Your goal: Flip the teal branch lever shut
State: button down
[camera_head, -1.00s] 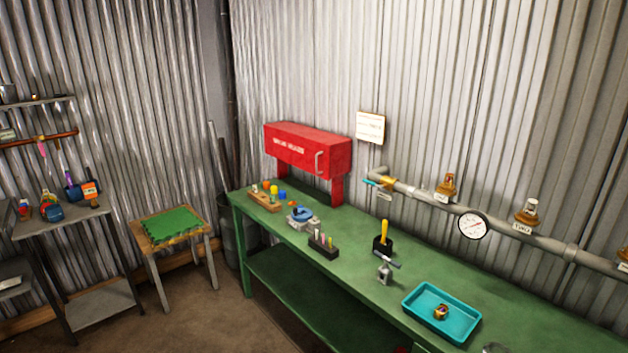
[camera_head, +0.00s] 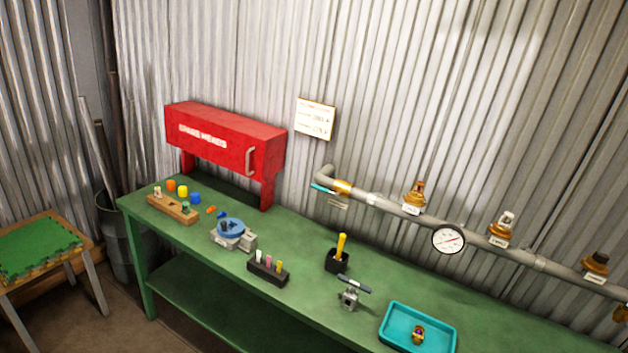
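The teal branch lever (camera_head: 322,188) is a small teal handle at the left end of the grey pipe (camera_head: 390,207) on the corrugated wall. It sits by a brass valve body (camera_head: 343,187) just right of the pipe's elbow. The lever looks to lie roughly along the pipe, pointing left, but it is too small to tell its exact angle. A small label (camera_head: 337,203) hangs below it. My gripper is not in view.
The green workbench (camera_head: 310,270) runs below the pipe. A red cabinet (camera_head: 225,140) stands at its back left. A gauge (camera_head: 448,240) and several brass heads sit along the pipe. A black holder (camera_head: 337,262), a small clamp-like fixture (camera_head: 349,298) and a teal tray (camera_head: 392,335) stand in front.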

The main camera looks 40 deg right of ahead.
aim_at(336, 195)
jog(key=z, duration=0.45)
jog(key=i, duration=0.9)
jog(key=z, duration=0.7)
jog(key=k, duration=0.65)
jog(key=z, duration=0.4)
jog(key=i, duration=1.55)
jog(key=u, duration=0.55)
